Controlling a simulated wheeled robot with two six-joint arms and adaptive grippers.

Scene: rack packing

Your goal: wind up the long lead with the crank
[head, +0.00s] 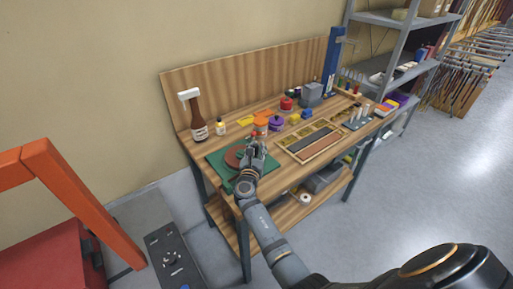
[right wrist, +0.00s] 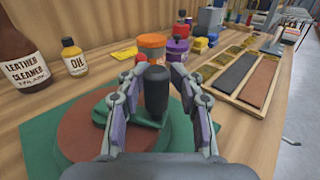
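A round brown disc (head: 234,156) lies on a green mat (head: 217,158) at the bench's left front. It also shows in the right wrist view (right wrist: 80,134), with green material on it and a black upright crank handle (right wrist: 156,90). My right gripper (right wrist: 157,68) has its fingers on either side of the handle, with narrow gaps visible. In the head view my right gripper (head: 256,147) is over the disc's right side and hides part of it. The long lead cannot be made out clearly. My left gripper is not in view.
A cleaner bottle (head: 197,118) and a small oil bottle (head: 220,126) stand behind the mat. An orange-lidded jar (head: 260,127) and purple pot (head: 276,123) stand close beyond my gripper. A wooden tray (head: 309,146) with strips lies to the right.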

